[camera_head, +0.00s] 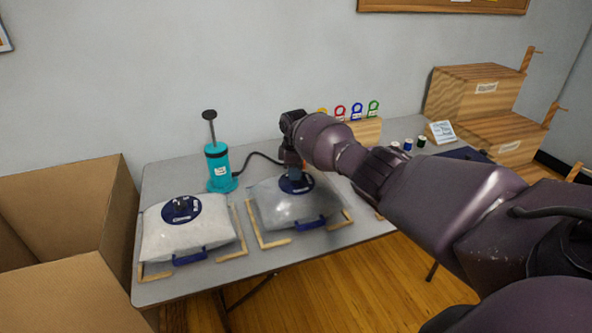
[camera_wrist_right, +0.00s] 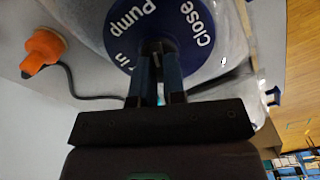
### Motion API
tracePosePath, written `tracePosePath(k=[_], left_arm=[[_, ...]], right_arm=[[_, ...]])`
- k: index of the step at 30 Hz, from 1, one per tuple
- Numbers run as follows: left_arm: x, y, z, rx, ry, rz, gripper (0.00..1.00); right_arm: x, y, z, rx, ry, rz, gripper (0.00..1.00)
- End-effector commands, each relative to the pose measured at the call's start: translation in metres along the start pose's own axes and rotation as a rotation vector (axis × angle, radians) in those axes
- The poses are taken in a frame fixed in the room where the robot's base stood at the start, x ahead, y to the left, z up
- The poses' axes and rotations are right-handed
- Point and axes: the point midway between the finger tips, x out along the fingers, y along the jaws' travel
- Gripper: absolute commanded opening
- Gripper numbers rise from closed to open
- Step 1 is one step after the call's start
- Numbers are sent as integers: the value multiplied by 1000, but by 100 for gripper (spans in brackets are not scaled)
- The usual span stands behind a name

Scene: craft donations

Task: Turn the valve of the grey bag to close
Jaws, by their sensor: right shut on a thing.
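The grey bag (camera_head: 280,206) lies on the table inside a wooden corner frame. Its round dark blue valve disc (camera_head: 297,183) is on top. My right gripper (camera_head: 294,170) reaches down over the disc and hides most of it. In the right wrist view the disc (camera_wrist_right: 205,62) shows the words "Pump in" and "Close", and my right gripper's fingers (camera_wrist_right: 157,48) are shut at its middle on the valve's knob, which they mostly cover. The left gripper is not in view.
A white bag (camera_head: 190,229) with a similar valve lies to the left in its own frame. A teal pump (camera_head: 219,168) with a black hose stands behind. An open cardboard box (camera_head: 75,215) is at the left, wooden crates (camera_head: 475,92) at the right.

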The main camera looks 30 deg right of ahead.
Motion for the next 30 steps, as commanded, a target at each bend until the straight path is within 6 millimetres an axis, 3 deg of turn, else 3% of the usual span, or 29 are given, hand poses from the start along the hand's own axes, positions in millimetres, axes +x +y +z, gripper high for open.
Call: tracePosePath(k=[12,30], left_arm=[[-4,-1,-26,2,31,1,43],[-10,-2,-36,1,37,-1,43]], right_arm=[[-2,2,-1,395,2,0,0],[-1,4,1,920,2,0,0]])
